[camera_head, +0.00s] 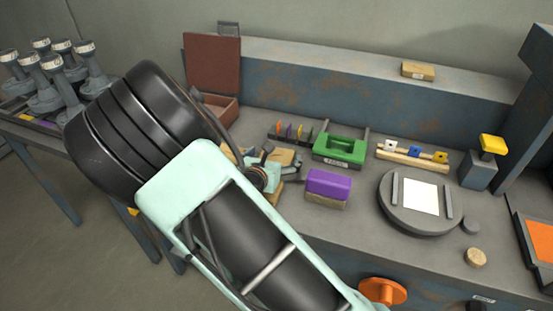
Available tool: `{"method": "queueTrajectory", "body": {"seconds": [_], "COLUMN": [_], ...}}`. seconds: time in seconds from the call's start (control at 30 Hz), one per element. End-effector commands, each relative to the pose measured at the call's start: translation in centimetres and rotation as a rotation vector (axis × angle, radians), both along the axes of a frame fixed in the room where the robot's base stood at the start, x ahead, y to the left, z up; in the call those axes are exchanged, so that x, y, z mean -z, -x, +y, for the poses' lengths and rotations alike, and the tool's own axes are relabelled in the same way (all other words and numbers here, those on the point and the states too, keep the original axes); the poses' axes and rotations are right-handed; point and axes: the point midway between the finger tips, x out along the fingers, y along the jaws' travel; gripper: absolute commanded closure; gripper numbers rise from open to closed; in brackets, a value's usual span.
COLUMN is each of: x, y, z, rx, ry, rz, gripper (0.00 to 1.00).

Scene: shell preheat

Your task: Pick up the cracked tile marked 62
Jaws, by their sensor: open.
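My gripper (280,158) is low over the bench, left of centre, with its dark fingers apart. Several tan pieces lie around and partly under it; one tan piece (287,154) shows beside the fingers. My arm and gripper cover much of these pieces. I cannot read a 62 or make out a crack on any of them, so I cannot tell which is the cracked tile. I cannot tell whether the fingers touch a piece.
A purple block (328,183) stands just right of my gripper. Behind are a green holder (340,147) and a small rack (290,132). An open brown box (213,66) stands at the back left. A round plate (387,205) lies to the right.

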Motion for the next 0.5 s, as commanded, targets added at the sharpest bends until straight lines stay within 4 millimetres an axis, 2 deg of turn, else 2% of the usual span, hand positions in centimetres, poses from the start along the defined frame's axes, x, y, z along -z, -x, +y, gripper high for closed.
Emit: {"method": "queueTrajectory", "body": {"seconds": [0.1,0.37,0.5], "x": [0.49,0.56,0.55], "y": [-1.13,-1.35,-1.35], "z": [-0.55,-0.59,-0.58], "rx": [0.003,0.003,0.003], "ry": [0.001,-0.001,-0.001], "rz": [-0.002,0.0,0.0], "gripper": [0.07,0.07,0.22]}}
